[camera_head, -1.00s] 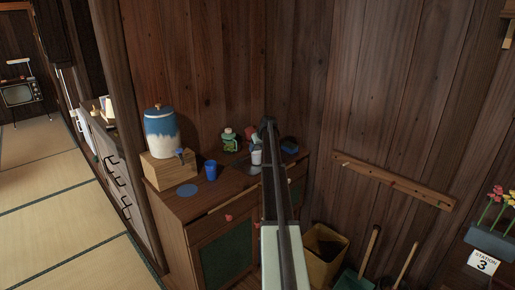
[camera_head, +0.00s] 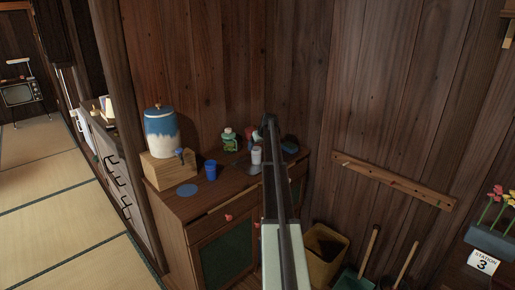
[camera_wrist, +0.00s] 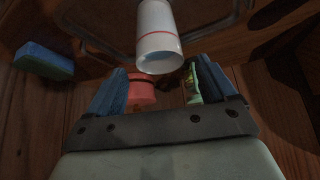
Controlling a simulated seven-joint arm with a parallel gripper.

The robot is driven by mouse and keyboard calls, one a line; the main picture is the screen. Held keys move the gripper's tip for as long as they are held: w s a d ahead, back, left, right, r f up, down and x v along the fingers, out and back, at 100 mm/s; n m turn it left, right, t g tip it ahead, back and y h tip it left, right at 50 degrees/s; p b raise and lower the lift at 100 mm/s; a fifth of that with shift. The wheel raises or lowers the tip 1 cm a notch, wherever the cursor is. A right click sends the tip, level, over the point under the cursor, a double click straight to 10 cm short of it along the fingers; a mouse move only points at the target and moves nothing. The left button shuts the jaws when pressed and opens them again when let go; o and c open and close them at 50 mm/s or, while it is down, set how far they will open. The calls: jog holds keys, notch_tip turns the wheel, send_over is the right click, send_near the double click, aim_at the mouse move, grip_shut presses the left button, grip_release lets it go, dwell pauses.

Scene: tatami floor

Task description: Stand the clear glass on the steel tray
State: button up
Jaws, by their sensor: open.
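A pale cup with a red band (camera_wrist: 158,42) is in the wrist view, just beyond my fingertips; I cannot tell whether it is the clear glass. A small whitish cup (camera_head: 256,155) shows beside my arm on the cabinet in the head view. My gripper (camera_wrist: 160,70) is open, with blue fingertips apart and nothing clearly held between them. A flat reflective surface with a rounded rim, likely the steel tray (camera_wrist: 100,22), lies behind the cup at the top of the wrist view. Whether the cup touches it cannot be told. My arm hides the gripper in the head view.
A blue cup (camera_head: 211,170), a blue round mat (camera_head: 187,190) and a drink dispenser (camera_head: 160,132) stand left on the cabinet. A green-labelled bottle (camera_head: 229,140) is at the back. A blue-green sponge (camera_wrist: 43,60) and a red object (camera_wrist: 141,90) lie near my gripper.

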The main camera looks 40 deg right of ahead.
jog(key=v, duration=1)
jog(key=shift+r, duration=0.2)
